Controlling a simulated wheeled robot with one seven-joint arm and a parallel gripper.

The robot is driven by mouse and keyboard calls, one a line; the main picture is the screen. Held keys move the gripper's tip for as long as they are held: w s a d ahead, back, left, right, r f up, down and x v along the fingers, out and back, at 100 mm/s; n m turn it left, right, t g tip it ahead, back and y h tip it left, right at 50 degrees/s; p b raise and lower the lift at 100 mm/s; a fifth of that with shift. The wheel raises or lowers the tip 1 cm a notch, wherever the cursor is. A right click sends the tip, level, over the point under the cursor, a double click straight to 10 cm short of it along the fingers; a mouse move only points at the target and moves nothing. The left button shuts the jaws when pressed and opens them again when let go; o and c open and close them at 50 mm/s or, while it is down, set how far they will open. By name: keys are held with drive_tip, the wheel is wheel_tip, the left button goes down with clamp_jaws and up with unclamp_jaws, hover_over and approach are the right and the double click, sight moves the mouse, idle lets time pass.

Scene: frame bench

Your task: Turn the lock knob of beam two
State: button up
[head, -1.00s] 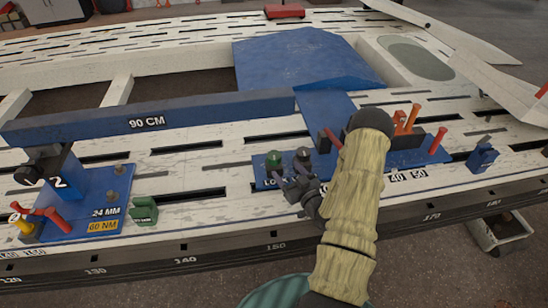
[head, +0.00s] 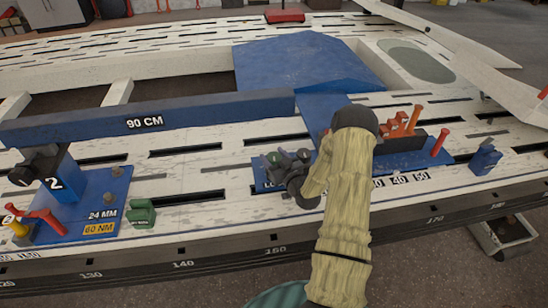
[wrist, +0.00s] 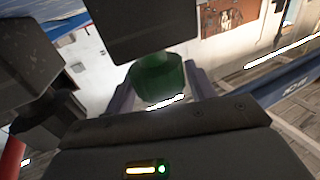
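The blue beam marked "90 CM" (head: 190,115) runs level across the left of the head view. A post marked "2" (head: 57,184) stands under its left end, with a black knob (head: 30,170) beside it. A blue plate (head: 262,182) with a partly hidden label starting "LO" carries a green knob and a dark knob (head: 303,154). My gripper (head: 281,161) is at the green knob. In the wrist view the green knob (wrist: 158,78) sits between my two purple-grey fingers (wrist: 158,92), which look open around it with narrow gaps. Contact is hard to tell.
Orange and red pegs (head: 412,118) stand just right of my forearm. A small blue block (head: 484,160) is farther right. A green block (head: 141,212) and red handles (head: 42,218) lie at the left. In the wrist view a dark block (wrist: 150,22) looms close above the green knob.

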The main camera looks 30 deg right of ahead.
drive_tip(key=c, duration=0.6)
drive_tip(key=shift+n+y, duration=0.3)
drive_tip(key=shift+y, duration=0.2)
drive_tip(key=shift+n+y, duration=0.5)
drive_tip(key=shift+y, duration=0.3)
drive_tip(key=o, duration=1)
drive_tip(key=shift+s, duration=0.15)
